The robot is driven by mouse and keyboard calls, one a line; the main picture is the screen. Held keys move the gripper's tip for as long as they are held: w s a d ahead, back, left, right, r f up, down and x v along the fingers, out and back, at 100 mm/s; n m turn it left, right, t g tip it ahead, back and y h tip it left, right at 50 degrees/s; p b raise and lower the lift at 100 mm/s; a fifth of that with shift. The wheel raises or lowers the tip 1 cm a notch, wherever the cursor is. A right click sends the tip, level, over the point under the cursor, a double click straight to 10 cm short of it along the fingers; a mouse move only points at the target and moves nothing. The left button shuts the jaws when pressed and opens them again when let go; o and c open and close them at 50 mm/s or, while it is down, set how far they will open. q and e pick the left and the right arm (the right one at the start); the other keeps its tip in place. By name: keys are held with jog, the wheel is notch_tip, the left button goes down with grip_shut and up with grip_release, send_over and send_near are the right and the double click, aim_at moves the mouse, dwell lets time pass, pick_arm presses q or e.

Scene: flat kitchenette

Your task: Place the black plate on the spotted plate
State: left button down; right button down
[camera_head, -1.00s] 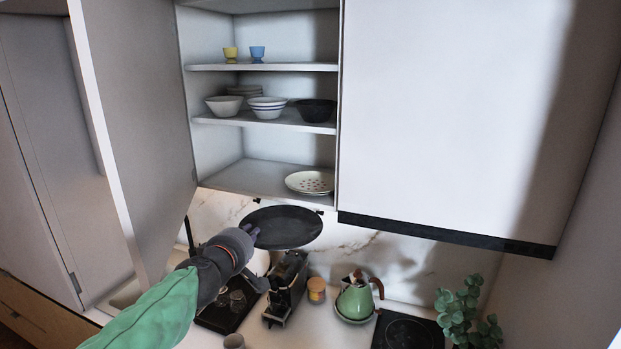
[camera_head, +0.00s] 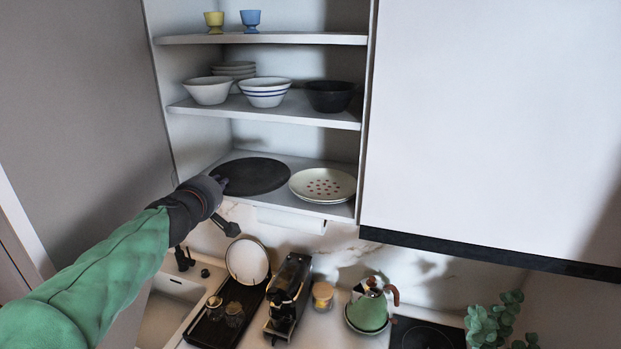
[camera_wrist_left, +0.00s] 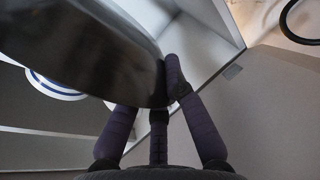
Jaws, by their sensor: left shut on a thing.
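The black plate (camera_head: 254,175) is held level by its left edge at the bottom shelf of the open cupboard, left of the spotted plate. My left gripper (camera_head: 221,183) is shut on that edge. In the left wrist view the black plate (camera_wrist_left: 85,45) fills the upper left, with the fingers (camera_wrist_left: 165,85) at its rim. The spotted plate (camera_head: 323,184), white with red dots, lies on the right of the bottom shelf, seemingly on another pale plate. The two plates look close side by side; I cannot tell whether they touch. My right gripper is not in view.
The middle shelf (camera_head: 290,116) above holds a white bowl (camera_head: 208,91), a striped bowl (camera_head: 264,93) and a black bowl (camera_head: 329,96). An open door stands at the left. Below are a coffee machine (camera_head: 288,290) and a green kettle (camera_head: 368,309).

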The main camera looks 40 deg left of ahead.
aim_at(241, 184)
pick_arm(q)
jog(key=w+d, duration=0.1)
jog(key=w+d+p, duration=0.1)
jog(key=w, duration=0.1)
jog(key=w+d+p, duration=0.1)
jog(key=shift+w+r, duration=0.2)
jog(key=shift+r, duration=0.05)
jog(key=w+d+p, duration=0.1)
jog(key=w+d, duration=0.1)
jog(key=w, duration=0.2)
jog(key=w+d+f+p, duration=0.1)
jog(key=w+d, duration=0.1)
jog(key=w, duration=0.2)
jog(key=w+d+f+p, duration=0.1)
jog(key=w+d, duration=0.1)
jog(key=w, duration=0.2)
jog(key=shift+w, duration=0.4)
jog(key=shift+s+f, duration=0.2)
jog(key=shift+f, duration=0.65)
notch_tip(241, 184, down, 3)
jog(key=shift+w+f, duration=0.1)
jog(key=shift+w+d+f, duration=0.15)
jog(key=shift+f, duration=0.15)
jog(key=shift+f, duration=0.15)
